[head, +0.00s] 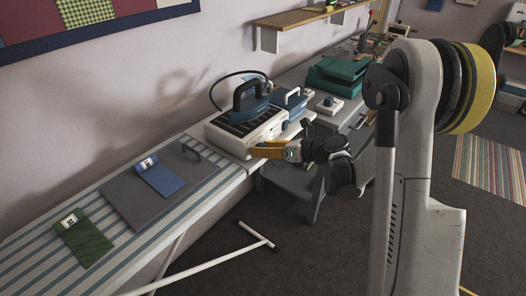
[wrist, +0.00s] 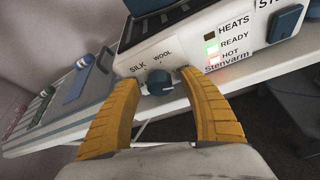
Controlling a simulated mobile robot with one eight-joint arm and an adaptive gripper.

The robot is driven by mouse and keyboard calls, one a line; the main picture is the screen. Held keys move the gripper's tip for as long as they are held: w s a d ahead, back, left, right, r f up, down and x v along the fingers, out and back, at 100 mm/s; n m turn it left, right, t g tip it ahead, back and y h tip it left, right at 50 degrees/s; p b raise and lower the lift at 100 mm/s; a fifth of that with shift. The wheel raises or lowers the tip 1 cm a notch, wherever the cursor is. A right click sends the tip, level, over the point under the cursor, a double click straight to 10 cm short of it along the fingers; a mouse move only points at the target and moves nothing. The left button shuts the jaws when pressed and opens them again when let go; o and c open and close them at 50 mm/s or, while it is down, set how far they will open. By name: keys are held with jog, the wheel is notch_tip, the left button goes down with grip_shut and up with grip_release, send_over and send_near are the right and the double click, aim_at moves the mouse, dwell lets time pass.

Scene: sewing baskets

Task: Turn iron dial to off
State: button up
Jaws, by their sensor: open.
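The iron dial (wrist: 159,82) is a dark round knob on the front of the white iron station, with the words SILK and WOOL printed above it. My gripper (wrist: 160,78) is open, its two yellow fingers on either side of the dial; I cannot tell whether they touch it. In the head view my gripper (head: 252,150) is at the front of the white iron station (head: 240,135). A blue iron (head: 250,103) with a dark handle stands on the station. The panel lights beside HEATS, READY and HOT show READY green and HOT red.
A striped ironing board (head: 130,235) lies to the left, with a grey mat (head: 125,192), a blue cloth (head: 160,176) and a green cloth (head: 84,241) on it. A wooden shelf (head: 295,17) is on the wall.

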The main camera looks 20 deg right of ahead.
grip_shut()
jog(key=shift+n, duration=0.3)
jog(key=n+t+h, duration=0.1)
jog(key=n+h, duration=0.1)
jog(key=n, duration=0.1)
jog(key=shift+s+t, duration=0.1)
jog(key=shift+t, duration=0.2)
jog(key=n+t+h, duration=0.1)
jog(key=n+h, duration=0.1)
jog(key=n, duration=0.1)
jog(key=shift+n+t, duration=0.4)
dwell(0.5)
grip_release()
